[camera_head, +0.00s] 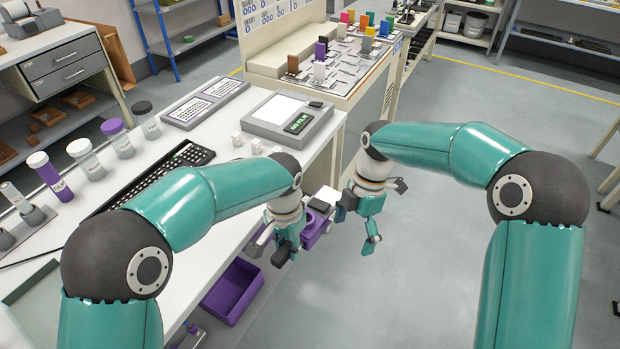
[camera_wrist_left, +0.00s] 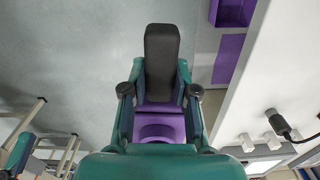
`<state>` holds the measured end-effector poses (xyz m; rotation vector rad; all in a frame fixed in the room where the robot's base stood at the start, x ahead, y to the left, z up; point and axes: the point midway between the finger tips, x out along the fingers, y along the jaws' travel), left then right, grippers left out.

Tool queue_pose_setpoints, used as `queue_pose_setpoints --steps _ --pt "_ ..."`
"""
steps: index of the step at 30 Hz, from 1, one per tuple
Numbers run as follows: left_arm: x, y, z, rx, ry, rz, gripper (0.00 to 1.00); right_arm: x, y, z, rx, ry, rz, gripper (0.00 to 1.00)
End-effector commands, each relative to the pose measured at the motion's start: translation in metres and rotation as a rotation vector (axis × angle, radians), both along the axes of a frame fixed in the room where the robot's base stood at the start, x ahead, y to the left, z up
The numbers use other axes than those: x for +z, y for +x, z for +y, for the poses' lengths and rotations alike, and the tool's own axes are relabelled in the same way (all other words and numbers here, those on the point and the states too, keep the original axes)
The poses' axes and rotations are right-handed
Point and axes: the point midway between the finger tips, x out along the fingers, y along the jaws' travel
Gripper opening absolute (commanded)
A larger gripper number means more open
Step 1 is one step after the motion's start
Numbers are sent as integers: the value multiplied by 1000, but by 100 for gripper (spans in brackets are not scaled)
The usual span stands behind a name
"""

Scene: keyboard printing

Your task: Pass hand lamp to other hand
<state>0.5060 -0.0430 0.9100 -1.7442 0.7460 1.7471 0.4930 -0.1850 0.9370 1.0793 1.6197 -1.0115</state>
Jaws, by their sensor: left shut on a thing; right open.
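The hand lamp, with a purple body (camera_head: 314,231), is held by my left gripper (camera_head: 287,246) beyond the front edge of the white workbench. In the left wrist view my left gripper (camera_wrist_left: 160,108) is shut on the lamp. The lamp's purple part (camera_wrist_left: 162,127) lies between the fingers, and its black part (camera_wrist_left: 162,58) extends past them. My right gripper (camera_head: 366,226) is open and empty, just to the right of the lamp. It appears close to the lamp, but I cannot tell whether they touch. The fingers hide part of the lamp in the head view.
The white workbench (camera_head: 190,222) holds a black keyboard (camera_head: 150,180), a grey device with a display (camera_head: 287,118) and several capped containers. A purple bin (camera_head: 233,291) sits below its front edge.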

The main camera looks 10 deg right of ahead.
Motion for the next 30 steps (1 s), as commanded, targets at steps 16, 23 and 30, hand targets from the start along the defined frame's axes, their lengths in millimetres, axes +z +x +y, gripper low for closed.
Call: queue_pose_setpoints --steps 16,23,30 --pt "1 0 0 0 -1 -1 0 87 91 76 529 -140 -247 100" --pt "1 0 0 1 -1 -1 0 68 92 77 534 -145 -250 100" --pt "1 0 0 1 -1 -1 0 25 91 77 534 -144 -247 100"
